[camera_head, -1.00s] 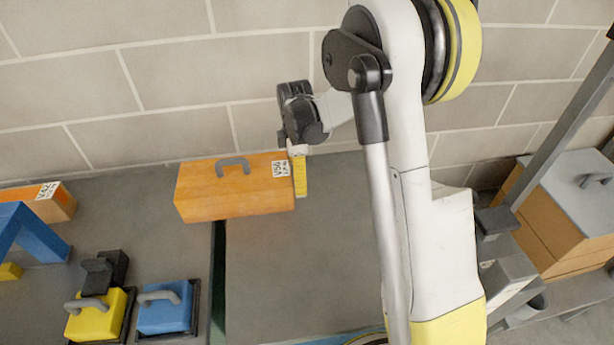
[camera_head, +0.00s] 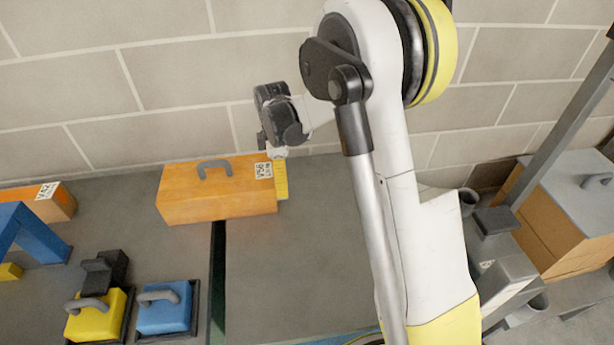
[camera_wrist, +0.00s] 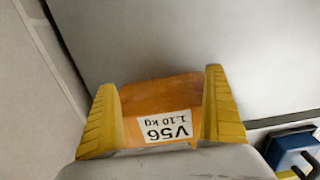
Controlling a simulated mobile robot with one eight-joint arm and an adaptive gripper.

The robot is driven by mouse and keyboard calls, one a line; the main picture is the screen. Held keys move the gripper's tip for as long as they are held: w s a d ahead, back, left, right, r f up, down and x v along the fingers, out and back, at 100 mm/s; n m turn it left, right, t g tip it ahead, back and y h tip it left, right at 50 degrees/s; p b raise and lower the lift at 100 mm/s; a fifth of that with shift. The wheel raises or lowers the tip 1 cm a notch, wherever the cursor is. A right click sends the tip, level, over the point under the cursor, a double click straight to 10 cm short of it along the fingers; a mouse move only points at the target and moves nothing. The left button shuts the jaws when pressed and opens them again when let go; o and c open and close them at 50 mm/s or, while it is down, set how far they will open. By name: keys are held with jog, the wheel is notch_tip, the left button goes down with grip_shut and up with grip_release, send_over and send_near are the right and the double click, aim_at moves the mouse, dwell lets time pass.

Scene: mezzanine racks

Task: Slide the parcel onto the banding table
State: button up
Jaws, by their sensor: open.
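The parcel (camera_head: 205,198) is an orange box with a grey handle on top and a white label at its right end. It lies across the dark gap between two grey tabletops, the left one (camera_head: 150,255) and the right one (camera_head: 290,265). I cannot tell from markings which is the banding table. My gripper (camera_head: 281,181) is at the parcel's right end, its yellow fingers low beside it. In the wrist view my gripper (camera_wrist: 160,84) is open, and the parcel (camera_wrist: 158,95) shows between the fingers, its label reading V56, 1.10 kg. Contact is hard to tell.
A block wall (camera_head: 160,90) runs close behind the parcel. On the left stand another orange box (camera_head: 50,207), a blue stand (camera_head: 35,240), a dark block (camera_head: 112,262), and yellow (camera_head: 92,318) and blue (camera_head: 165,312) handled boxes. The tabletop left of the parcel has free room.

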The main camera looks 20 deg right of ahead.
aim_at(237, 182)
jog(key=shift+w+a, duration=0.5)
jog(key=shift+a, duration=1.55)
jog(key=shift+w+a, duration=0.55)
jog(key=shift+a, duration=1.45)
jog(key=shift+w+a, duration=0.5)
jog(key=shift+a, duration=1.55)
jog(key=shift+w+a, duration=0.15)
jog(key=shift+a, duration=0.45)
jog(key=shift+w+a, duration=0.15)
jog(key=shift+a, duration=0.45)
jog(key=shift+d, duration=0.15)
jog(key=shift+s+d, duration=0.2)
jog(key=shift+d, duration=0.5)
jog(key=shift+s+d, duration=0.15)
jog(key=shift+d, duration=0.5)
notch_tip(237, 182, up, 13)
jog(key=p, duration=0.8)
